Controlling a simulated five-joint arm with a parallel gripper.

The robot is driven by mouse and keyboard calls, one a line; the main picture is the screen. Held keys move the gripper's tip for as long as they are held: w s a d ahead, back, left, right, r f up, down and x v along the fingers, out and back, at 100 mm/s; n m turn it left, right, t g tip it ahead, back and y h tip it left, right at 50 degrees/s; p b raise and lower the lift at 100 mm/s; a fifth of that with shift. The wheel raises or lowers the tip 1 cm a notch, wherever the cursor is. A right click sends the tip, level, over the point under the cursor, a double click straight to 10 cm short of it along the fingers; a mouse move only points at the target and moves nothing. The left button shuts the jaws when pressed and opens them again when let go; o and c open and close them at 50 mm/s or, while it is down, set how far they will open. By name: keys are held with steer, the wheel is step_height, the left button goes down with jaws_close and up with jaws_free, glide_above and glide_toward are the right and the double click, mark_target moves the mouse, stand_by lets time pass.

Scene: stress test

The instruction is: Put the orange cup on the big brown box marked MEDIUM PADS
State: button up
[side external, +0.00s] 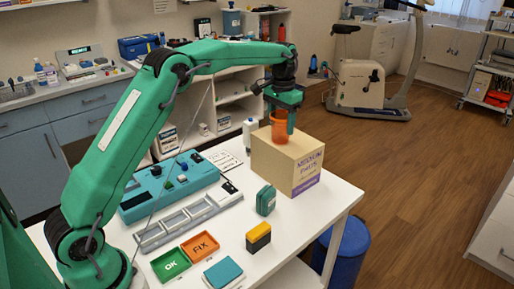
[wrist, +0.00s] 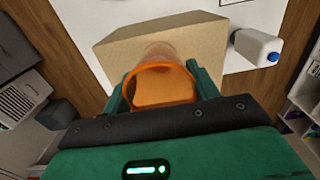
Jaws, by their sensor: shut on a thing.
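The orange cup (side external: 279,128) is upright between the fingers of my gripper (side external: 281,116), which is shut on it. In the wrist view I look down into the cup (wrist: 163,84), with a green finger on each side. The big brown box (side external: 272,167), with purple lettering on its side, stands on the white table. In the wrist view the box (wrist: 200,42) lies under the cup. The cup is over the box's top face. I cannot tell whether its base touches the box.
A white bottle (side external: 250,133) with a blue cap stands close behind the box. On the white table (side external: 312,215) are a small green case (side external: 266,201), a yellow-and-black block (side external: 258,237), green OK and orange FIX trays (side external: 200,246) and a teal device (side external: 168,188). A blue bin (side external: 342,245) stands beside the table.

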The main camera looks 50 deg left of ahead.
steer(key=shift+f, duration=0.1)
steer(key=o, duration=0.9)
steer(key=shift+o, duration=0.2)
step_height(320, 180, up, 12)
stand_by(0.4)
stand_by(0.6)
